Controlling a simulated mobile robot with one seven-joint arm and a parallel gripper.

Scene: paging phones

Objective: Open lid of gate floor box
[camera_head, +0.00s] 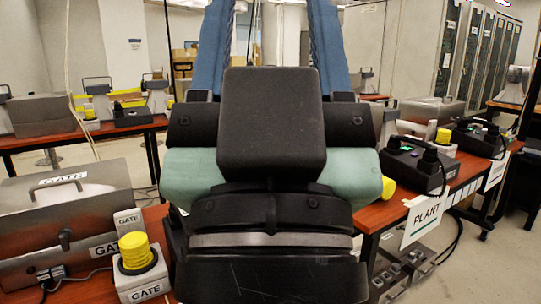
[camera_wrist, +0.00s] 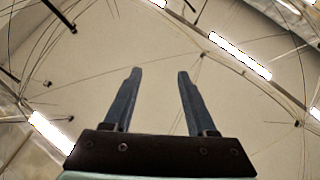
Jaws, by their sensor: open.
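The gate floor box (camera_head: 75,222) is a grey metal case at the lower left of the head view, on a red-brown table. Its top has a curved handle and a label that appears upside down. The lid looks shut. My gripper (camera_wrist: 160,72) is open and empty, with two blue-grey fingers spread apart in the wrist view. It points up at the ceiling. In the head view my arm and gripper fill the middle, to the right of the box and apart from it. They hide part of the table behind.
A GATE unit with a yellow knob (camera_head: 137,252) stands right of the box, near a small GATE phone unit (camera_head: 129,222). A black device (camera_head: 416,163) and a PLANT sign (camera_head: 424,218) are on the right. More tables with equipment stand behind. Clear floor shows at far right.

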